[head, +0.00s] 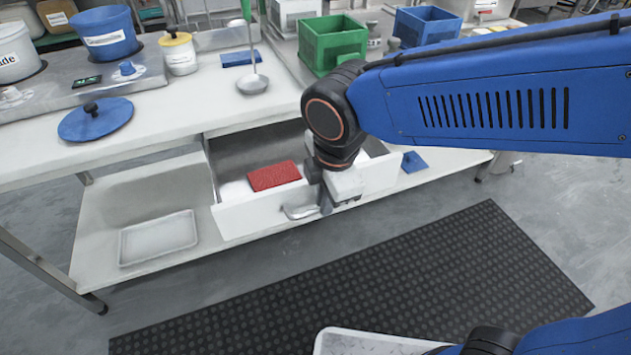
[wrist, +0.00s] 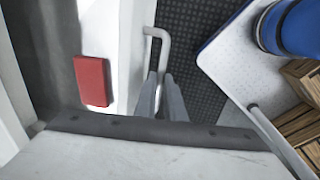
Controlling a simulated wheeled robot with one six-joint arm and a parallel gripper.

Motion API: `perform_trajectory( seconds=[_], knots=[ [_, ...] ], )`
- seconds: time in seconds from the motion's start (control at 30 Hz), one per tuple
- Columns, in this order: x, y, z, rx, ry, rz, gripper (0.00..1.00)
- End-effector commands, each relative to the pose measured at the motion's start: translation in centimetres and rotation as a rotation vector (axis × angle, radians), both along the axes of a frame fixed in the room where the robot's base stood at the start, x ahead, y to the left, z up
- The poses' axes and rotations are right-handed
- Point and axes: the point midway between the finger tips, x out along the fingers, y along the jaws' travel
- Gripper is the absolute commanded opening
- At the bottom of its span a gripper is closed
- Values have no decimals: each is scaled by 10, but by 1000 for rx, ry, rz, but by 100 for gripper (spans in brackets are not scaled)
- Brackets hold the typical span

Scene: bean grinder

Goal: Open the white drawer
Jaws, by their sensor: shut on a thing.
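The white drawer (head: 240,219) is pulled out from under the worktop in the head view, with its interior showing. Its bar handle (head: 298,212) is on the front face. My gripper (head: 326,206) is at that handle, shut on it. In the wrist view the two fingertips (wrist: 168,82) close around the near end of the handle (wrist: 162,38), beside the white drawer front (wrist: 131,45). A red block-like item (head: 274,176) lies in the drawer; it also shows in the wrist view (wrist: 92,81). My arm hides part of the drawer's right side.
The worktop (head: 160,125) above holds a blue lid (head: 95,119), a ladle (head: 252,82) and a green crate (head: 331,44). A shallow tray (head: 158,238) lies on the lower shelf.

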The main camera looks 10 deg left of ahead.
Motion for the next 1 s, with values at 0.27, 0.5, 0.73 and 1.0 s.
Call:
perform_trajectory(
  seconds=[0.27,0.5,0.73,1.0],
  knots=[
    [-20,-12,1,3,-1,0,0],
    [-23,-14,1,2,-1,-1,0],
    [-23,-13,1,2,-1,-1,16],
    [-23,-14,1,2,0,-1,28]
  ],
)
